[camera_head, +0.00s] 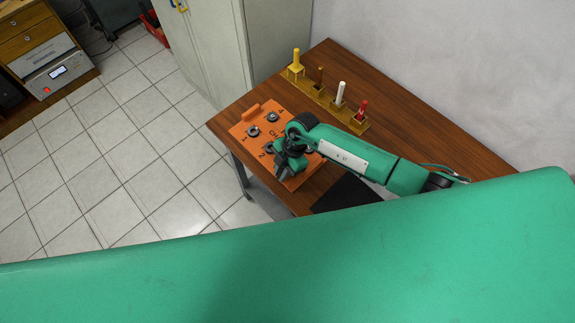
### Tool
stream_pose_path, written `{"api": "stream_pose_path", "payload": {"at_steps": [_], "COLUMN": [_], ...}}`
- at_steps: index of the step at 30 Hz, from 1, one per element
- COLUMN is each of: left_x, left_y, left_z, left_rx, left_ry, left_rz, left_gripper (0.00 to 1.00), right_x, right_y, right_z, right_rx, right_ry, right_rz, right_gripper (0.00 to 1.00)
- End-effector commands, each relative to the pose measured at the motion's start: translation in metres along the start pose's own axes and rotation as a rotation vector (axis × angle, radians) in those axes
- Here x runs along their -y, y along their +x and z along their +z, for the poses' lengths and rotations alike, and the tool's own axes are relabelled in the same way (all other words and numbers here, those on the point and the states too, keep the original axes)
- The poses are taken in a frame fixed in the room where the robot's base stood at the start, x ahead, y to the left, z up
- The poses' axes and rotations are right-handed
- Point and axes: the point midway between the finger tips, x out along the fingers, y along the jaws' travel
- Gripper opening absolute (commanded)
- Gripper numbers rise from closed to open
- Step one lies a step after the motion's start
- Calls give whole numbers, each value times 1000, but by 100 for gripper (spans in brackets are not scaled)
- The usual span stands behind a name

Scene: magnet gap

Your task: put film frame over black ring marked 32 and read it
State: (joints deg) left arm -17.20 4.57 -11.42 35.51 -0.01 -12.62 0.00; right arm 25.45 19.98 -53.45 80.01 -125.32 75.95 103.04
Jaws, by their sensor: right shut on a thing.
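An orange panel (254,120) lies on the wooden table and carries several dark round fittings. I can make out the marks 1, 2 and 4 and the letters CH; no mark 32 is readable. My right gripper (282,172) is low over the panel's near part, beside the mark 2. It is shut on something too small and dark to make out. The gripper and arm hide part of the panel. I cannot pick out a film frame. My left gripper is not in view.
Behind my right arm, a wooden rack (326,99) holds yellow, brown, white and red upright pieces. A black flat area (345,194) lies at the table's near edge. The table's (405,112) right back part is clear. A grey cabinet (215,45) stands behind left.

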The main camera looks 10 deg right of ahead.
Motion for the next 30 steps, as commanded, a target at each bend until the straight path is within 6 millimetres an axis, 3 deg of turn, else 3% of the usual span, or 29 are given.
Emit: {"api": "stream_pose_path", "payload": {"at_steps": [19, 30], "left_x": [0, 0], "left_y": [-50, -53], "left_z": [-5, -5], "left_rx": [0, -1], "left_ry": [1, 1], "left_rz": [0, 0], "left_gripper": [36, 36], "right_x": [0, 0], "right_y": [-50, -53], "right_z": [-21, -22], "right_rx": [0, 0], "right_ry": [-1, 0], "right_rz": [0, 0], "right_gripper": [0, 0]}}
